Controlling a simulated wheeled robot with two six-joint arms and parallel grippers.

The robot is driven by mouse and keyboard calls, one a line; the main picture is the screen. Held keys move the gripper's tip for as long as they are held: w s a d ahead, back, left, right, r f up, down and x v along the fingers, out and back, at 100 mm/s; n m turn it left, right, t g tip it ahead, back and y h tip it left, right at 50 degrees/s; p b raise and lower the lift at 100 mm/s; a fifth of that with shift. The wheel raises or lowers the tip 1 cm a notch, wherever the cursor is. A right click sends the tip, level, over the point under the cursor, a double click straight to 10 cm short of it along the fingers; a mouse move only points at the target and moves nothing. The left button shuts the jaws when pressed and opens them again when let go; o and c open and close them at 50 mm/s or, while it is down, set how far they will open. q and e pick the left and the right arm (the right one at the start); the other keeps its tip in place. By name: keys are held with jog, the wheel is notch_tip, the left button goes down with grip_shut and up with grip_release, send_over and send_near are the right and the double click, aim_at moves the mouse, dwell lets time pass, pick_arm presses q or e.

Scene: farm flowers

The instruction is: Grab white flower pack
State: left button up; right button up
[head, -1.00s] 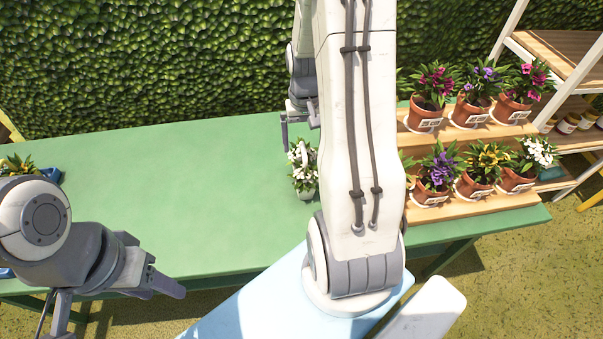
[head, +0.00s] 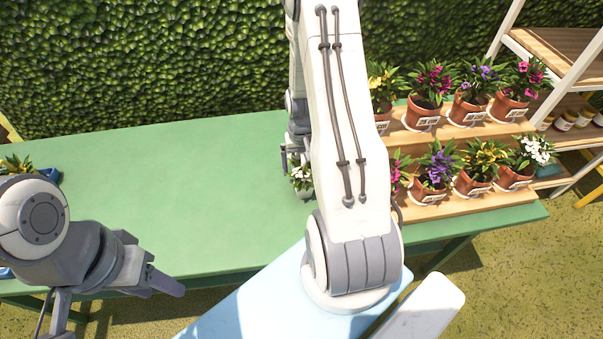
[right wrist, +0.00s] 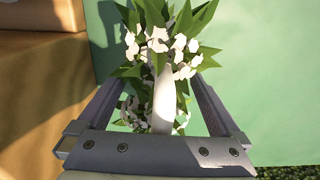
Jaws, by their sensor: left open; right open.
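A white flower pack (head: 301,176) with white blooms and green leaves stands on the green table (head: 180,200), partly hidden behind my right arm in the head view. In the right wrist view the white flower pack (right wrist: 165,45) shows its white upright handle between the fingers of my right gripper (right wrist: 158,95). That gripper is open, with a finger on each side of the pack and gaps to the handle. In the head view it (head: 296,158) is right at the pack and partly hidden by the arm. My left gripper (head: 115,310) is open and empty at the table's front left.
A stepped wooden stand (head: 410,143) at the right of the table holds several potted flowers (head: 437,168), one of them white (head: 535,150). A yellow-flowered pack (head: 15,166) lies at the left edge. The table's middle is clear.

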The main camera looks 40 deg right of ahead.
jog(key=c, duration=1.5)
grip_shut()
jog(key=shift+w+r, duration=0.1)
jog(key=shift+r, duration=0.05)
